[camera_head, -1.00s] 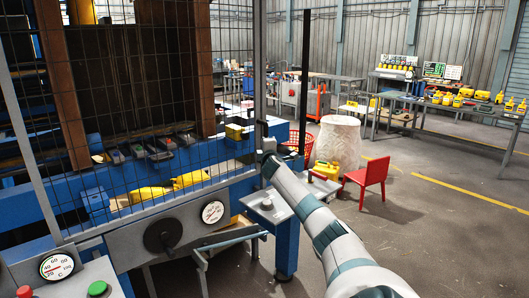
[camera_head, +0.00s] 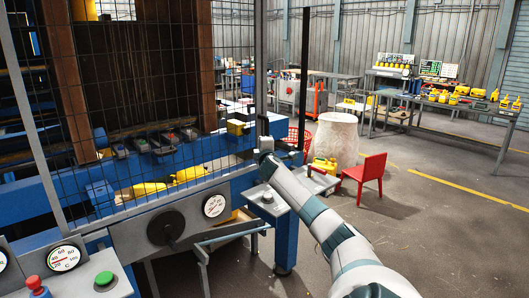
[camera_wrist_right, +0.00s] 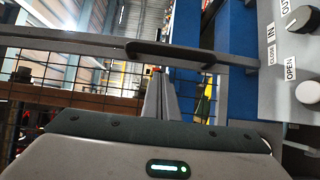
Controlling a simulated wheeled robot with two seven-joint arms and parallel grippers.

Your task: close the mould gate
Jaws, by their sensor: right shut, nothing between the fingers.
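The mould gate (camera_head: 262,60) is a wire-mesh panel in a grey frame, standing upright before the blue machine. Its right upright is beside my right arm. My right gripper (camera_head: 261,149) is at this upright, low on its edge, seen small. In the right wrist view, the shut fingers (camera_wrist_right: 160,95) point at a grey frame bar with a black handle (camera_wrist_right: 170,53). Nothing is between the fingers. The tips are close to the bar by the handle; I cannot tell whether they touch. My left gripper is not in view.
A dark post (camera_head: 304,80) stands right of the gate's edge, with a gap between. A control panel (camera_wrist_right: 290,60) with a knob and labels is beside the gripper. A red chair (camera_head: 362,178) and white sack (camera_head: 337,138) stand on the floor. Open floor is at right.

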